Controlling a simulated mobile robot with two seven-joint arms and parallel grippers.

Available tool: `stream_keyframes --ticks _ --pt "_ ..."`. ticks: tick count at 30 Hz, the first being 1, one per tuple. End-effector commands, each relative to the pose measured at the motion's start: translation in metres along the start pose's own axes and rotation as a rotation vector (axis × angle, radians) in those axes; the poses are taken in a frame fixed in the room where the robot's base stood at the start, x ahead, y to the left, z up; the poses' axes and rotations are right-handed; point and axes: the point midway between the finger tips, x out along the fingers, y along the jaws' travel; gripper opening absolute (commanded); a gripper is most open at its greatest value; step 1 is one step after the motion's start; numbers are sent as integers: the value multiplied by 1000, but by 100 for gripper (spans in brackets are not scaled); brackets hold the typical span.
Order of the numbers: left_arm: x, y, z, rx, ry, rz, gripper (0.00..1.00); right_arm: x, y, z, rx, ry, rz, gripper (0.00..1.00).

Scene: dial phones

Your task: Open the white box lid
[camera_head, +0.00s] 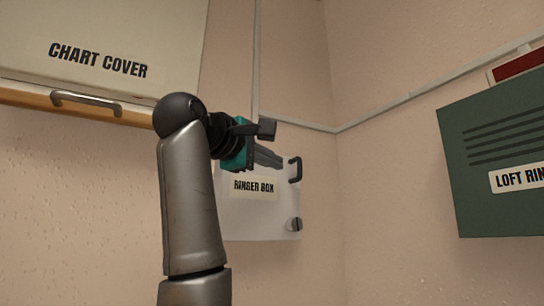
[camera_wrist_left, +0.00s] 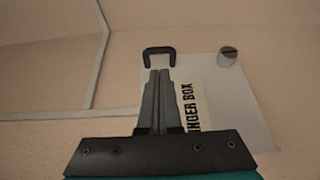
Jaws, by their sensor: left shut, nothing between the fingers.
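The white box (camera_head: 262,215), labelled "RINGER BOX", hangs on the wall near the corner. Its lid has a black handle (camera_head: 296,169) at the upper right and a round grey knob (camera_head: 294,224) at the lower right. My left gripper (camera_head: 280,163) is in front of the upper part of the box, with its fingers shut and empty, pointing toward the handle. In the left wrist view the shut fingertips (camera_wrist_left: 159,72) lie just below the handle (camera_wrist_left: 159,53); I cannot tell whether they touch it. The knob (camera_wrist_left: 228,56) shows to the right there. The lid looks closed. My right gripper is not in view.
A cabinet labelled "CHART COVER" (camera_head: 150,40) with a metal handle (camera_head: 85,100) is at the upper left, near my left arm. A green box labelled "LOFT RIN..." (camera_head: 500,130) is at the right. Conduit (camera_head: 385,105) runs along the walls. The wall between is bare.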

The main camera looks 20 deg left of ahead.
Motion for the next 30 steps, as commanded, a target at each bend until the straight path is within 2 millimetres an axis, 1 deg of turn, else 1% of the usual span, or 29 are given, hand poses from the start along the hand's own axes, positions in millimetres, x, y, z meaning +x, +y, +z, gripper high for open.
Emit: stream_keyframes --ticks 1,2,6,9,12,16,25,30 --pt "11 1 0 0 -1 -6 0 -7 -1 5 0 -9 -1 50" --pt "17 1 0 0 -1 -6 0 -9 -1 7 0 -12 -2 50" --pt "40 1 0 0 -1 -5 0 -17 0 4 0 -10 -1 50" --pt "52 1 1 1 -1 -3 0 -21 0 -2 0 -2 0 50" --pt "60 0 1 1 -1 -2 0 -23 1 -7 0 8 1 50" --pt "63 0 1 2 0 -1 0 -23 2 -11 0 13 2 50" --pt "63 0 0 2 -1 -1 0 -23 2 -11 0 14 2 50" --pt "64 1 -2 1 -20 -2 0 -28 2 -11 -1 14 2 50"
